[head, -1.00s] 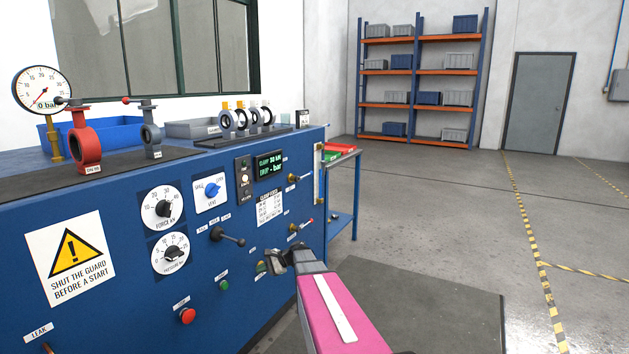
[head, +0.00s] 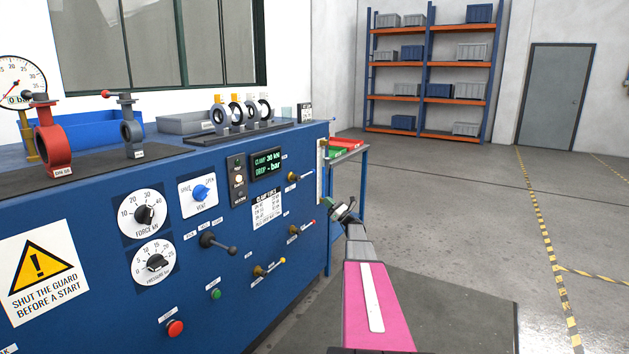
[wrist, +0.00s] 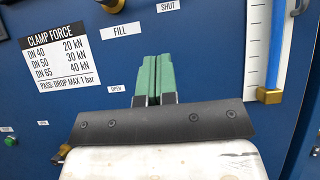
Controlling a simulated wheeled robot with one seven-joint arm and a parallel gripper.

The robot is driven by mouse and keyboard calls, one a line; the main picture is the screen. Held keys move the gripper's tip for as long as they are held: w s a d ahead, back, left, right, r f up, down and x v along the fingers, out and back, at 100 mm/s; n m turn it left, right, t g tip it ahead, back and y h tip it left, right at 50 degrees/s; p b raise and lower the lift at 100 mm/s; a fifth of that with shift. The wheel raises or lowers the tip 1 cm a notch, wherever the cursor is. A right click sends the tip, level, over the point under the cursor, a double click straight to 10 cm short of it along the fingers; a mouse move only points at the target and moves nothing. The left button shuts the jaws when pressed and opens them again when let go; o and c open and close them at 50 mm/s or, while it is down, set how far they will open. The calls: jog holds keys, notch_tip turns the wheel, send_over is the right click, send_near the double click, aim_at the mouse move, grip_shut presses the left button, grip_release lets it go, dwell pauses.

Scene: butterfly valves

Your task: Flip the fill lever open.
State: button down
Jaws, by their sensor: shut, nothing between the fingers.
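Brass levers stand on the right of the blue panel. The red-tipped one, beside the placard, appears to be the fill lever (head: 300,230); its handle points right and slightly up, and its labels are too small to read in the head view. In the wrist view the FILL label (wrist: 120,29), SHUT label (wrist: 167,6) and OPEN label (wrist: 115,88) show, but the lever's handle does not; my fingers may hide it. My gripper (head: 341,206) is shut and empty, right of the lever in the head view. Its green fingertips (wrist: 158,58) point at the panel.
An upper lever (head: 296,176) and a yellow-tipped lever (head: 268,268) sit above and below. The clamp-force placard (wrist: 61,46) is left of my fingers. A sight tube with a brass fitting (wrist: 269,96) is at the right. Open floor lies right of the bench.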

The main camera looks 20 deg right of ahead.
aim_at(306, 175)
jog(key=shift+d, duration=0.2)
jog(key=shift+w+r, duration=0.1)
jog(key=s+d+r+x, duration=0.1)
jog(key=r+x, duration=0.1)
jog(key=x, duration=1)
jog(key=shift+a+r, duration=0.25)
jog(key=shift+r, duration=0.15)
